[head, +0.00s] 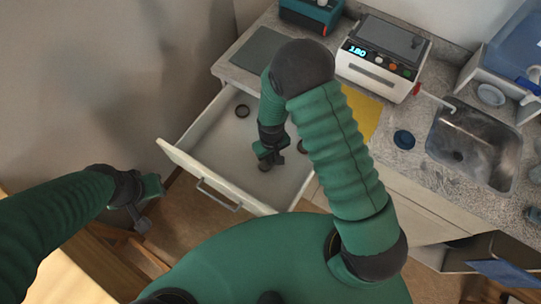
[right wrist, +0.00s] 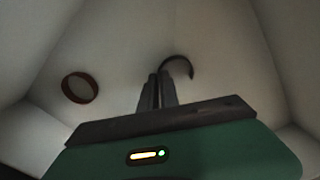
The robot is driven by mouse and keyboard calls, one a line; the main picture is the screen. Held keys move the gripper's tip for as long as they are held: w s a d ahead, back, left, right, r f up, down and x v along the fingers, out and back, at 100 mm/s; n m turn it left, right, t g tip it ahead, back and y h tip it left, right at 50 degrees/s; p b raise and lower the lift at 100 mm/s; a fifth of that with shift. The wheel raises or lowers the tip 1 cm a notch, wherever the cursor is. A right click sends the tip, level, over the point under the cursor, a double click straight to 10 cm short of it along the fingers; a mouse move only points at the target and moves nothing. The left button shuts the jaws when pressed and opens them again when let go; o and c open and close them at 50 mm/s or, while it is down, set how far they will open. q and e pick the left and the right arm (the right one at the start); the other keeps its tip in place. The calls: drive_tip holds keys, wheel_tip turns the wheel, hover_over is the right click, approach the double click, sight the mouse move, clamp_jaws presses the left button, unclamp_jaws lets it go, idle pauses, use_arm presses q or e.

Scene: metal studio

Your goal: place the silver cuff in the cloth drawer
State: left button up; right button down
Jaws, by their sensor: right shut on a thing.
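The cloth drawer (head: 199,158) is pulled open below the counter, in the middle left of the head view. My right gripper (head: 266,163) is inside it, low over the drawer floor. In the right wrist view its fingers (right wrist: 157,82) are close together. A thin dark curved band, the silver cuff (right wrist: 184,62), shows at the fingertips, and the gripper is shut on it. The cuff looks dark in the shade, and part of it is hidden by the fingers. My left gripper (head: 143,216) hangs outside the drawer at the left; its jaws are not clear.
A reddish-brown ring (right wrist: 79,88) lies left in the wrist view. A white machine (head: 377,60), yellow cloth (head: 364,112) and sink (head: 474,143) are on the counter.

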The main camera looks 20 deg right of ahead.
drive_tip(key=shift+s+r, duration=0.1)
drive_tip(key=shift+s, duration=0.15)
drive_tip(key=c, duration=1.6)
unclamp_jaws()
drive_tip(key=shift+a+f, duration=0.15)
drive_tip(key=shift+f, duration=0.05)
drive_tip(key=shift+r, duration=0.1)
